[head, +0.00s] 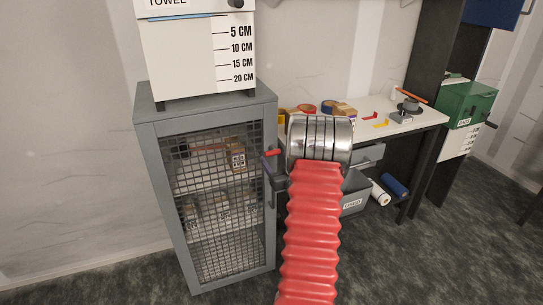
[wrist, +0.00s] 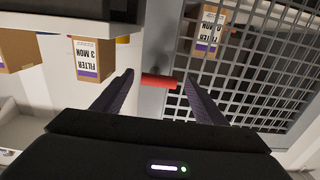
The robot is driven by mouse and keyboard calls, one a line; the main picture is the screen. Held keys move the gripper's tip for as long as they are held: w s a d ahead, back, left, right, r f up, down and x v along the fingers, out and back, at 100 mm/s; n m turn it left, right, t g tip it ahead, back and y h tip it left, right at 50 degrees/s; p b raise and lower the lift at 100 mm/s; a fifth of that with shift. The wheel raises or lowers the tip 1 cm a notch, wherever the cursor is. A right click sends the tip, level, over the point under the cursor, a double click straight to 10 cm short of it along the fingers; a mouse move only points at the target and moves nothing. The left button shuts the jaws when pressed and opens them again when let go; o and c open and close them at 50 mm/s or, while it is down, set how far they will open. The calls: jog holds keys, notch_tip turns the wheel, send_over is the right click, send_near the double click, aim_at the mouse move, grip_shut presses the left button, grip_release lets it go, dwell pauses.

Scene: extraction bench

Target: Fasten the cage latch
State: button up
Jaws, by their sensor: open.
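The grey cage (head: 158,165) with a mesh door (head: 213,238) stands at left of centre in the head view; the door looks closed. Its latch shows as a red handle (head: 273,153) at the door's right edge. In the wrist view the red handle (wrist: 157,81) lies crosswise between the tips of my gripper (wrist: 158,92). The gripper is open, with one dark purple finger on each side of the handle. I cannot tell whether either finger touches it. In the head view my gripper (head: 271,168) is partly hidden by my arm. The latch's catch is not clear.
Boxes, such as a filter box (wrist: 208,30), sit behind the mesh. A towel dispenser with a centimetre scale (head: 190,55) stands on the cage. A white bench (head: 375,130) with tapes and small tools is to the right, with a grey bin (head: 353,203) below.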

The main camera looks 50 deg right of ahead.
aim_at(272, 154)
jog(key=shift+x, duration=2.1)
jog(key=shift+c, duration=0.6)
jog(key=c, duration=0.9)
jog(key=shift+a, duration=0.2)
